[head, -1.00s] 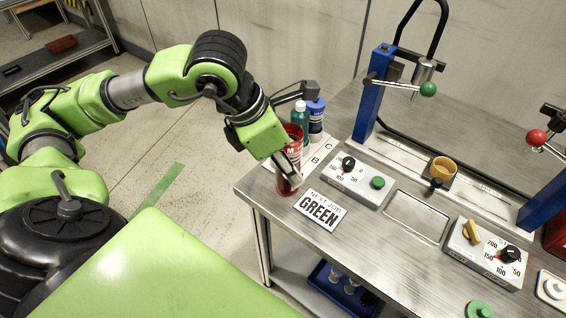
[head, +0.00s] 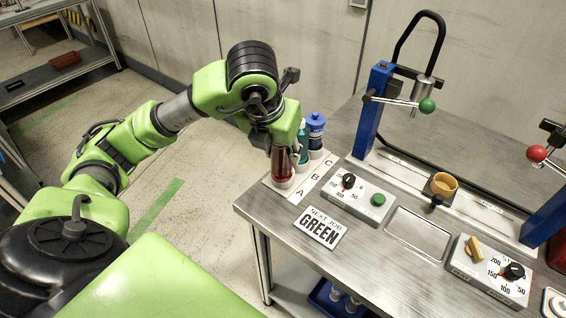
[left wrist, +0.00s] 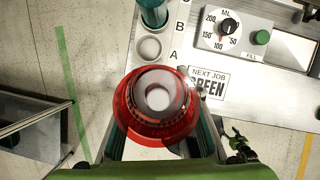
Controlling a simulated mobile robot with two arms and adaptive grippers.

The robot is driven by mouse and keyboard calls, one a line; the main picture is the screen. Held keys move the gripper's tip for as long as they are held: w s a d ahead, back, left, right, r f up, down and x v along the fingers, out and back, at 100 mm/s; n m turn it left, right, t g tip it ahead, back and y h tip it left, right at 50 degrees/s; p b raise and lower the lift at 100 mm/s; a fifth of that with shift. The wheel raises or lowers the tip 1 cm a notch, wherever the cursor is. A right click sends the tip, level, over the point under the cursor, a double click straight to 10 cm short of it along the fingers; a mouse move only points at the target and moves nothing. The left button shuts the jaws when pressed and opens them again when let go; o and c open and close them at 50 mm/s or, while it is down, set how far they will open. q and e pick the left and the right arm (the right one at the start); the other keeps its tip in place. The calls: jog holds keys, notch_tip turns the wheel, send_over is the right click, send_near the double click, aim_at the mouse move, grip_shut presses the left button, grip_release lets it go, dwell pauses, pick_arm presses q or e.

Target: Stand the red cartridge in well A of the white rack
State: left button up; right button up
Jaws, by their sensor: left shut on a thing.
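The red cartridge (head: 282,164) is upright in my left gripper (head: 281,140), at the near end of the white rack (head: 308,188). In the left wrist view the cartridge (left wrist: 152,128) fills the space between the two fingers (left wrist: 160,122), which are shut on it. The empty ring of well A (left wrist: 149,47) shows beyond the cartridge, beside the letter A. The cartridge appears to be held above the rack, short of that well in this view. A teal cartridge (head: 302,145) stands at B and a blue one (head: 315,135) at C. My right gripper is out of view.
The NEXT JOB GREEN sign (head: 320,227) lies right of the rack's near end. A control box (head: 358,195) with a black knob and green button stands beside the rack. A blue press column (head: 373,110) rises behind. The table's left edge is close to the rack.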

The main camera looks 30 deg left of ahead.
pick_arm(q)
jog(key=w+a+f+p, duration=0.1)
jog(key=w+f, duration=0.1)
jog(key=f, duration=0.1)
jog(key=w+a+f+p, duration=0.1)
jog(key=f, duration=0.2)
jog(key=w+a+f+p, duration=0.1)
jog(key=w+f, duration=0.1)
jog(key=f, duration=0.1)
jog(key=shift+w+a+f, duration=0.1)
jog(key=shift+w+a, duration=0.2)
jog(key=shift+w, duration=0.05)
jog(key=shift+f, duration=0.2)
jog(key=shift+f+b, duration=0.2)
jog(key=shift+b, duration=0.1)
jog(key=o, duration=1.4)
